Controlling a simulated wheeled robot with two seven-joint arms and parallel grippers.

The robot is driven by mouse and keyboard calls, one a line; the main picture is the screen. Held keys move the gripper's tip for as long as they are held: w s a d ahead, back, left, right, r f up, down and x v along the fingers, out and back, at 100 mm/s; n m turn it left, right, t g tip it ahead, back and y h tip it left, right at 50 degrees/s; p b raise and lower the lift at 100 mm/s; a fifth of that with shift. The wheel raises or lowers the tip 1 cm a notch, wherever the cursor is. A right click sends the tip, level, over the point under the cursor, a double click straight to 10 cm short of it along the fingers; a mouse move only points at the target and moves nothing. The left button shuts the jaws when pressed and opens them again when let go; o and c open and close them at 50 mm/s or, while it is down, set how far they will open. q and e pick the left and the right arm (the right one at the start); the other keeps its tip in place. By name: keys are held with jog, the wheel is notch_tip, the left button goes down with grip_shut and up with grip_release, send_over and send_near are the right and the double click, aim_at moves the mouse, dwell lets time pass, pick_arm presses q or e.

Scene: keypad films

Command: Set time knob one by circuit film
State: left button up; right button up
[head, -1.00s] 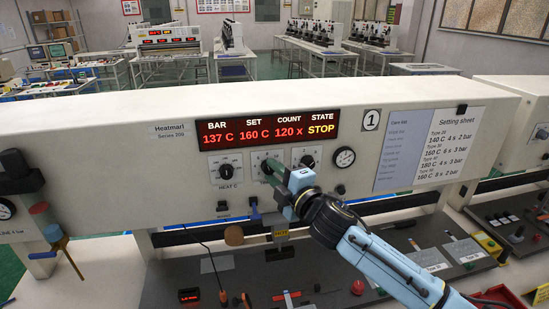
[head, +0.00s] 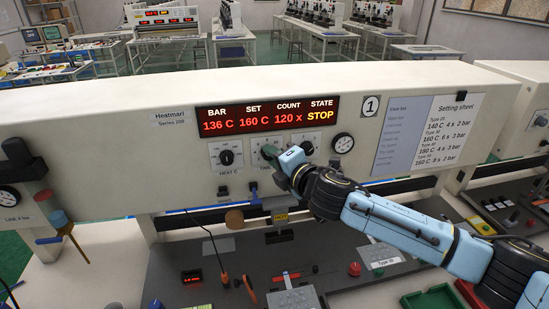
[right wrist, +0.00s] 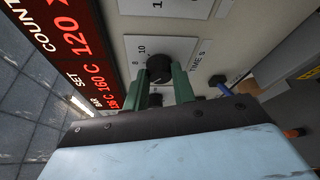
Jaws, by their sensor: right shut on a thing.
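The time knob, a black round knob (right wrist: 159,68) on a white plate marked TIME S, shows in the right wrist view, with 8 and 10 readable beside it. Its pointer setting cannot be told. My right gripper (right wrist: 162,88) has its two green fingers shut on the knob. In the head view my right gripper (head: 272,153) covers most of this dial. The setting sheet (head: 449,128) on the panel lists several film types with temperature, seconds and bar. A card marked Type (head: 386,262) lies on the bench; its number is hard to read. My left gripper is not in view.
The display (head: 267,118) reads BAR 136 C, SET 160 C, COUNT 120 x, STATE STOP. The HEAT C knob (head: 226,157) is left of the gripper and a gauge (head: 343,143) right of it. Tools and coloured parts lie on the dark bench below.

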jog(key=o, duration=1)
jog(key=b+v, duration=0.2)
jog(key=v, duration=1.1)
jog(key=shift+s, duration=0.15)
